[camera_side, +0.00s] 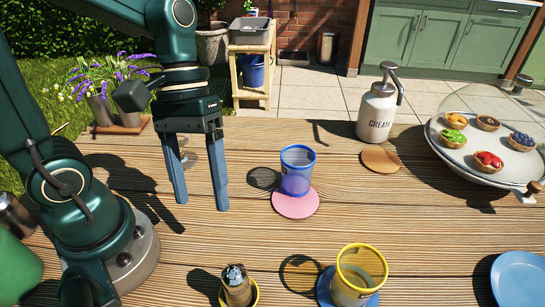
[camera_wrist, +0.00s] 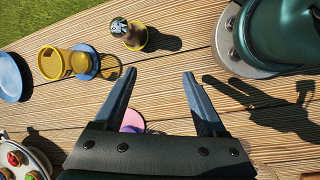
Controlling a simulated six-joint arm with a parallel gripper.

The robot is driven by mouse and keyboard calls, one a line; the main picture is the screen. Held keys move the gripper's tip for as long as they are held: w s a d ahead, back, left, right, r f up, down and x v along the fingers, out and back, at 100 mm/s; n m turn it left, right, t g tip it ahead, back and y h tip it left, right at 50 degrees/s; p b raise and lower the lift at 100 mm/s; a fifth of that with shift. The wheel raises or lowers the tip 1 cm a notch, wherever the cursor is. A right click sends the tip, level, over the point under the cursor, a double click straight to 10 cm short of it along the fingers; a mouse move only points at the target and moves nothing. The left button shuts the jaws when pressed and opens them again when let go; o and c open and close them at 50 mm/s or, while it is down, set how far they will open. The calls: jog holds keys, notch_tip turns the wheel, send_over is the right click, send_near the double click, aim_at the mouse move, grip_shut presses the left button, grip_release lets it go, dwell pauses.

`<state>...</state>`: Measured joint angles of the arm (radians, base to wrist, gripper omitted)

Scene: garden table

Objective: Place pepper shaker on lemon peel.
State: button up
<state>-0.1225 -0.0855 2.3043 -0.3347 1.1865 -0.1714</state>
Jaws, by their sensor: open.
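A small shaker with a dark, shiny top (camera_side: 236,284), which I take for the pepper shaker, stands upright at the front edge of the side view. It also shows at the top of the wrist view (camera_wrist: 119,27). A yellow disc (camera_side: 254,294), the likely lemon peel, shows under it; the shaker appears to stand on it. The disc also shows in the wrist view (camera_wrist: 140,42). My gripper (camera_side: 201,202) is open and empty, pointing down above the table, behind and left of the shaker. Its two fingers spread wide in the wrist view (camera_wrist: 160,74).
A blue cup (camera_side: 297,172) stands on a pink disc (camera_side: 295,204). A yellow cup (camera_side: 360,272) stands on a blue disc (camera_side: 326,290), right of the shaker. A cream dispenser (camera_side: 376,112), tan disc (camera_side: 380,158), tart tray (camera_side: 452,160) and blue plate (camera_side: 520,278) lie rightward.

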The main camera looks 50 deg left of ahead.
jog(key=w+a+r+m+t+y, duration=0.1)
jog(key=a+r+m+t+y, duration=0.2)
jog(key=t, duration=0.4)
jog(key=shift+w+a+r+m+t+y, duration=0.25)
jog(key=shift+a+r+m+t+y, duration=0.2)
jog(key=shift+a+m, duration=0.6)
jog(key=shift+d, duration=0.2)
